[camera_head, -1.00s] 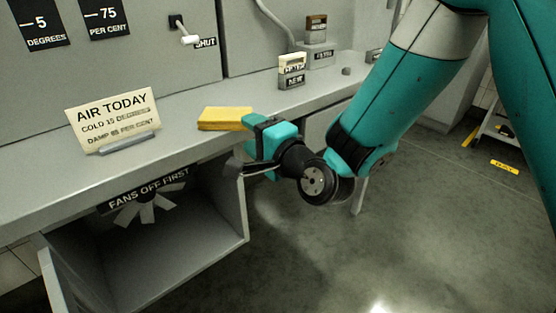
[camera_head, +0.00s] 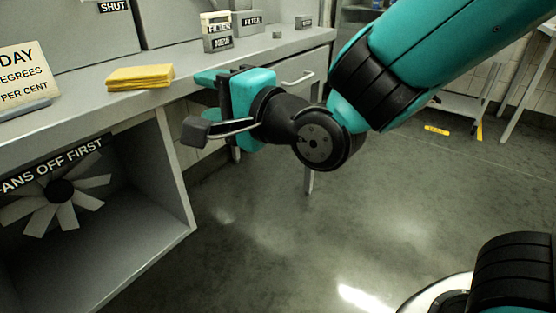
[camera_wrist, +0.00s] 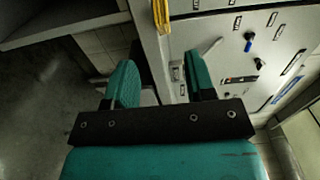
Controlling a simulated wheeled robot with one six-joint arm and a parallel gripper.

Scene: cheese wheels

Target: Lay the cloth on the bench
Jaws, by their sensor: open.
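The folded yellow cloth (camera_head: 140,76) lies flat on the grey bench (camera_head: 185,62), near its front edge. In the wrist view a yellow strip, seemingly the cloth (camera_wrist: 161,14), shows at the top edge. My gripper (camera_head: 216,92) is to the right of the cloth in the head view, beside the bench front and apart from the cloth. In the wrist view my gripper (camera_wrist: 162,82) has its two teal fingers spread, with nothing between them.
An air sign (camera_head: 22,75) stands on the bench left of the cloth. Below the bench is an open compartment with a fan (camera_head: 60,192).

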